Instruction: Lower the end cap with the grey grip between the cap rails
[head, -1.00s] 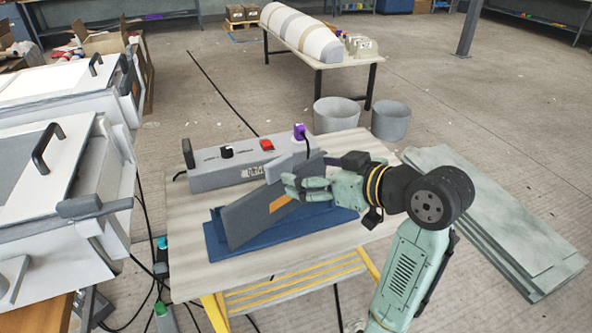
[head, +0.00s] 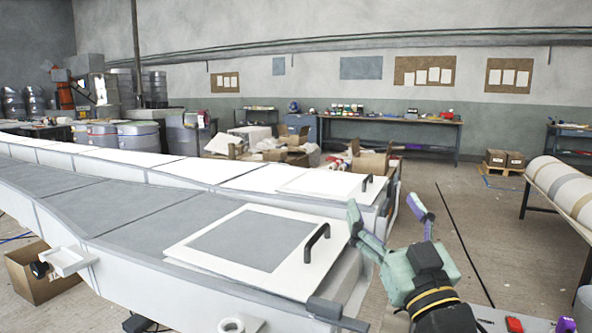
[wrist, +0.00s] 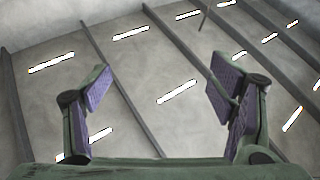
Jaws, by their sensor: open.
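My gripper (head: 385,208) is raised in front of the near mould's end, with its fingers spread and nothing between them. In the wrist view its two purple-padded fingers (wrist: 165,95) stand wide apart against the ceiling. A grey bar-shaped grip (head: 336,314) shows at the end of the near mould (head: 85,210), low in the head view. I cannot tell whether it belongs to the end cap. The cap rails cannot be made out. The grey panel with an orange label from the earlier head view is out of view.
A white framed lid (head: 190,248) with a black handle (head: 317,242) lies on the near mould. A second long mould (head: 240,178) runs behind it. A red button (head: 514,325) shows at the bottom right. Open floor (head: 455,215) lies right of the moulds.

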